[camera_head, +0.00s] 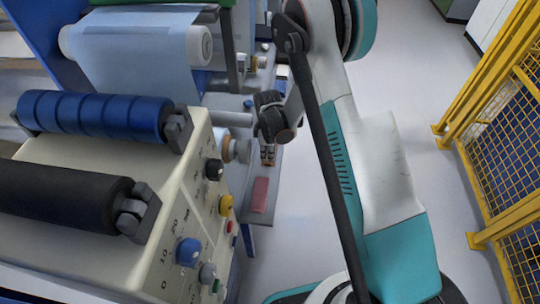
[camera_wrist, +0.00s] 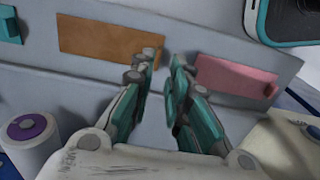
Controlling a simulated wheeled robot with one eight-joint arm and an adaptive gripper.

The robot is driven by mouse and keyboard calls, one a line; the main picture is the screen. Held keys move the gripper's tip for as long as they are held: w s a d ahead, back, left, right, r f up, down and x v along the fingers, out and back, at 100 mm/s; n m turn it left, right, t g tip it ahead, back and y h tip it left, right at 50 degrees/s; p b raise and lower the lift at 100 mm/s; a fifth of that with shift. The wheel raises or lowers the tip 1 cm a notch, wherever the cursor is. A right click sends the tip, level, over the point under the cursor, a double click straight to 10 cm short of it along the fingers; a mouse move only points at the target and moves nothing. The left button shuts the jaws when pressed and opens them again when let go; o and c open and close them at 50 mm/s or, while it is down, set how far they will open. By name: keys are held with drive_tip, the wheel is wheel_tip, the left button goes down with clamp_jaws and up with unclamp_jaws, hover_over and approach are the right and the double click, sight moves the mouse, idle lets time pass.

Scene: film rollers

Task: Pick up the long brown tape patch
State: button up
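The long brown tape patch (camera_wrist: 105,41) lies flat on a grey ledge (camera_wrist: 185,35) in the wrist view, at upper left. My gripper (camera_wrist: 163,66) points at the ledge with its two fingers apart and nothing between them. The left fingertip overlaps the patch's right end in the picture; I cannot tell whether it touches. In the head view, my gripper (camera_head: 268,153) hangs over the ledge beside the machine, and I cannot clearly make out the brown patch there.
A pink patch (camera_wrist: 232,77) lies on the ledge right of my gripper; it also shows in the head view (camera_head: 260,194). The machine panel with knobs (camera_head: 188,252) and rollers stands left of the ledge. A yellow fence (camera_head: 483,85) stands right, beyond open floor.

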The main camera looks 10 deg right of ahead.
sight(268, 163)
drive_tip(key=shift+w+f+b, duration=0.15)
drive_tip(key=shift+f+b, duration=1.35)
drive_tip(key=shift+f, duration=1.25)
drive_tip(key=shift+r, duration=0.1)
clamp_jaws()
